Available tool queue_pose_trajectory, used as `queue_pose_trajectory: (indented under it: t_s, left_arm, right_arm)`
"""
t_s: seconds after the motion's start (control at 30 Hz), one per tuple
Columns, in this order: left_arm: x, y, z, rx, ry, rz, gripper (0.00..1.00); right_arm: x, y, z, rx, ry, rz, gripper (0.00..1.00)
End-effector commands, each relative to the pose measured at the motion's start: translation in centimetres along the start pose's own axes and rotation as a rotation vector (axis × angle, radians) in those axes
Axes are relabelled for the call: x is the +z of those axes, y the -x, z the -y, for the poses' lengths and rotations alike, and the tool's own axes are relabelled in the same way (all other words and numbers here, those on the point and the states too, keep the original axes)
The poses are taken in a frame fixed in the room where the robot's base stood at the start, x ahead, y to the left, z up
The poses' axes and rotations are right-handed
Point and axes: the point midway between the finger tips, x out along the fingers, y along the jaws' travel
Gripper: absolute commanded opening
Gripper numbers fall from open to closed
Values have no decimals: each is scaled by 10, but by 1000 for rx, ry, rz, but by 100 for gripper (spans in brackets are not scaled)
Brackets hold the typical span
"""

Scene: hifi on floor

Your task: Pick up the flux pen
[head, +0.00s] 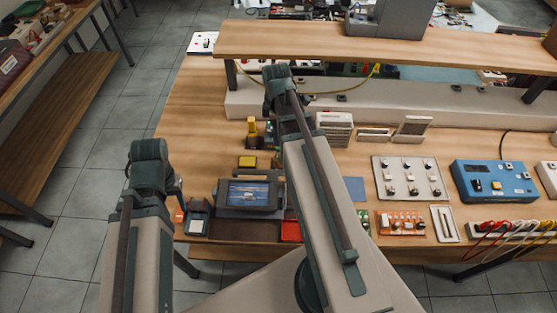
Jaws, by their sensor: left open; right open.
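I cannot make out the flux pen for certain at this size. A slim light item lies in a small white tray (437,235) near the front edge of the workbench, but I cannot tell if it is a pen. My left arm (140,240) rises at the left, just off the bench's left front corner. My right arm (322,210) reaches up over the bench and covers part of it. The fingers of both grippers are hidden behind my own arm links.
The workbench (195,110) holds a dark device with a blue screen (250,193), a plate of small parts (410,178), a blue meter box (494,182) and an orange-and-white rack (400,223). A raised shelf (400,50) spans the back. Red and white cables (500,232) lie at right.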

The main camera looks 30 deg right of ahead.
Motion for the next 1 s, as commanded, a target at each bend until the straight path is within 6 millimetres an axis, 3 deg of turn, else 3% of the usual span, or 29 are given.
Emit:
queue_pose_trajectory:
  t_s: [0.03,0.2,0.57,1.0]
  left_arm:
    - [-1,-16,-2,0,0,0,50]
    - [-2,-36,-3,0,1,0,50]
    - [-2,-42,-4,0,2,0,50]
    - [-5,-90,-9,0,1,0,50]
  right_arm:
    - [0,-16,0,0,0,0,63]
    - [0,-36,0,0,0,0,63]
    - [1,-43,1,0,0,0,63]
    - [6,-90,6,0,0,0,63]
